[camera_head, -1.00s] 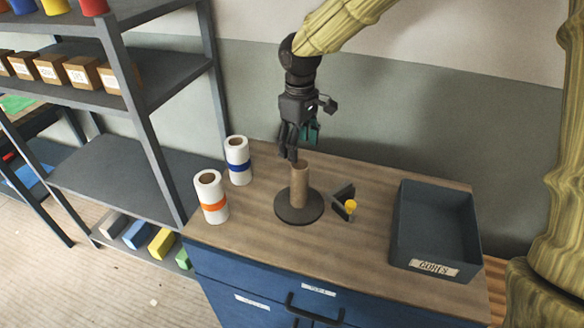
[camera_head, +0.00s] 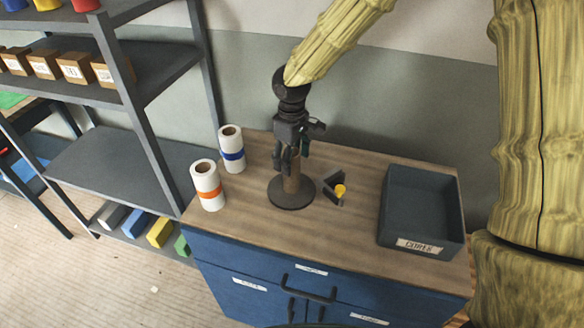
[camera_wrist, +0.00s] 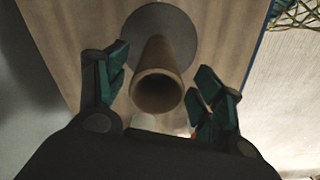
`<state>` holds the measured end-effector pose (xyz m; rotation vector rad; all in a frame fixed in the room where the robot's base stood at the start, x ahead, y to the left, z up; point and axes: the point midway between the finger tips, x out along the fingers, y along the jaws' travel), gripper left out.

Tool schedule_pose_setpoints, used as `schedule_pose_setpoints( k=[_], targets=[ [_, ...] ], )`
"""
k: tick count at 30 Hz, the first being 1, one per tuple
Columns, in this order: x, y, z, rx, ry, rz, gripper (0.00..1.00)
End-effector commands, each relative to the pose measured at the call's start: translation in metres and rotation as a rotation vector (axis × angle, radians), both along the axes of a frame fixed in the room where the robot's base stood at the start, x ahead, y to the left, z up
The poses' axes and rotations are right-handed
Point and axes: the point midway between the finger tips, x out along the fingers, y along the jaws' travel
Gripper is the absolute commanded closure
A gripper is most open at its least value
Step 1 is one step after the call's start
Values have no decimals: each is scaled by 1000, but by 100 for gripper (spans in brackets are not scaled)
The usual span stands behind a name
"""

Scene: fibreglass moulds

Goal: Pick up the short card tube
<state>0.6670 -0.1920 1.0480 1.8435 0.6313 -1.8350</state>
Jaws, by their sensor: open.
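The short card tube (camera_head: 291,184) is a brown hollow cylinder standing upright on a dark round base (camera_head: 291,197) on the cabinet top. In the wrist view the tube (camera_wrist: 157,82) shows its open top end, with the round base (camera_wrist: 160,28) beyond it. My gripper (camera_head: 289,165) points down over the tube and hides its upper part in the head view. In the wrist view the open fingers of my gripper (camera_wrist: 158,88) stand on either side of the tube's top, with gaps visible at both sides.
Two white rolls stand to the left, one with an orange band (camera_head: 208,186) and one with a blue band (camera_head: 232,150). A dark bracket with a yellow knob (camera_head: 340,190) is close on the right. A dark labelled bin (camera_head: 421,244) stands farther right. Shelving (camera_head: 110,170) is at the left.

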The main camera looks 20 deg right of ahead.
Motion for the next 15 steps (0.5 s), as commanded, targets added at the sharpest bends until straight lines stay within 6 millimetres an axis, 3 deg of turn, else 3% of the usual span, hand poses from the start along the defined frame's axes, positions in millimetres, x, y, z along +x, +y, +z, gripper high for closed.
schedule_pose_setpoints(
  k=[6, 15],
  targets=[
    [0, 0, -17, 0, 1, 0, 32],
    [0, 0, -20, 0, 0, 0, 32]
  ],
)
